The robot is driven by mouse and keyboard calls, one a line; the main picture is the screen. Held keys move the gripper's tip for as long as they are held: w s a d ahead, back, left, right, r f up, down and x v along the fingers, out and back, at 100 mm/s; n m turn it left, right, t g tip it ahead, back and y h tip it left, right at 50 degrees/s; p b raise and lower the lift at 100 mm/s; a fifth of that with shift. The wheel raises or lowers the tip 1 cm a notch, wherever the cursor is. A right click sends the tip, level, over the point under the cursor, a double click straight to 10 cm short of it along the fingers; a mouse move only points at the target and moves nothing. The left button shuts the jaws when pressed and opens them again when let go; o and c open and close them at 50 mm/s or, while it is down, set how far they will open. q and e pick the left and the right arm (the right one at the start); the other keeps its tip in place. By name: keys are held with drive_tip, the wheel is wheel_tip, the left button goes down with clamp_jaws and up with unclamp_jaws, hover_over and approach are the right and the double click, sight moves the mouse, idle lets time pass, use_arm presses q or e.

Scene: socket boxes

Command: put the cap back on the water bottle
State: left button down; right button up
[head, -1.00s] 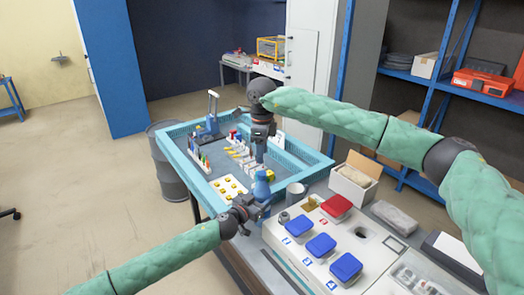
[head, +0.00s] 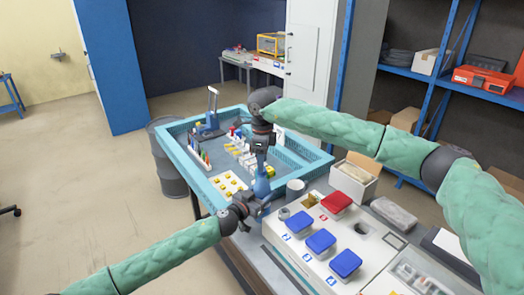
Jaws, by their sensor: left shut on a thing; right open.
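The blue water bottle (head: 262,187) stands upright near the front edge of the bench, beside the blue-rimmed tray. My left gripper (head: 253,206) is shut on the bottle low on its body, from the left. My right gripper (head: 261,160) points down directly above the bottle's top and is open. The bottle's neck is close under or between the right fingers; I cannot tell whether they touch. The cap cannot be made out; the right gripper covers that spot.
A light blue tray (head: 184,171) with small parts lies behind. A grey cup (head: 295,188) stands right of the bottle. A white panel with blue boxes (head: 320,241) and a red box (head: 336,203) lies at the right front. An open carton (head: 352,181) stands behind it.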

drive_tip(key=shift+f, duration=1.5)
drive_tip(key=c, duration=1)
clamp_jaws()
drive_tip(key=o, duration=1.1)
unclamp_jaws()
drive_tip(key=shift+o, duration=0.2)
wheel_tip(320, 180, up, 12)
